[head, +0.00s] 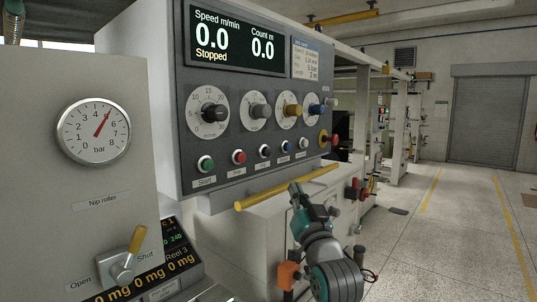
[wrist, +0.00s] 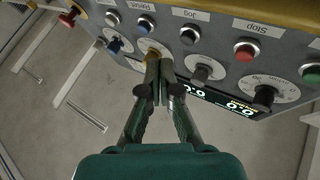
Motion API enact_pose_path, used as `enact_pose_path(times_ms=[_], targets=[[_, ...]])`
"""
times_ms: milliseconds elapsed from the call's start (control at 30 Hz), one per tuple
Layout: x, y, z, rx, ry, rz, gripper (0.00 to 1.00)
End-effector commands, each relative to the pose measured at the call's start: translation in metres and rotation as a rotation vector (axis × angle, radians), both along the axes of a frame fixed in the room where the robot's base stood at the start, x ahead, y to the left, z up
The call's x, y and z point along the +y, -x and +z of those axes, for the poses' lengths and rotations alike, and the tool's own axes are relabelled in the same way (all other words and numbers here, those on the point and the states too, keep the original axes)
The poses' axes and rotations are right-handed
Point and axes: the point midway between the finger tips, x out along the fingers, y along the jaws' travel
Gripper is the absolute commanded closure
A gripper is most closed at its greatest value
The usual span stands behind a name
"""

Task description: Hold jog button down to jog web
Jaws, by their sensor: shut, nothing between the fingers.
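The control panel (head: 195,115) carries a row of buttons along its lower edge. The jog button (head: 264,151) is small and dark, between the red stop button (head: 239,157) and the blue reset button (head: 285,146). In the wrist view the jog button (wrist: 189,35) shows with its "Jog" label, upside down. My gripper (head: 295,187) is shut and empty, in front of and below the button row in the head view. In the wrist view my gripper's fingertips (wrist: 159,57) overlap the yellow knob, to one side of the jog button; no contact shows. The display (head: 234,38) reads 0.0 and "Stopped".
A yellow bar (head: 286,187) runs below the panel, close to my gripper. Several knobs, including the yellow knob (head: 292,110), sit above the buttons. A red emergency knob (head: 334,139) is at the panel's right. The floor (head: 440,240) to the right is largely open.

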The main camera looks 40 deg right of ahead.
Motion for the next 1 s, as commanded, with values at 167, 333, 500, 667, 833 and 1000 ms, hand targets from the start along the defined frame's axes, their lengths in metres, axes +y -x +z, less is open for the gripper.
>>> enact_pose_path(times_ms=[167, 333, 500, 667, 833, 1000], targets=[[-0.016, 0.009, 0.047, -0.038, 0.017, -0.025, 1.0], [-0.023, 0.015, 0.069, -0.055, 0.024, -0.036, 1.0], [-0.025, 0.016, 0.075, -0.059, 0.026, -0.038, 1.0], [-0.025, 0.016, 0.075, -0.06, 0.025, -0.038, 1.0], [-0.025, 0.014, 0.075, -0.059, 0.025, -0.038, 1.0], [-0.023, 0.003, 0.075, -0.058, 0.025, -0.035, 1.0]])
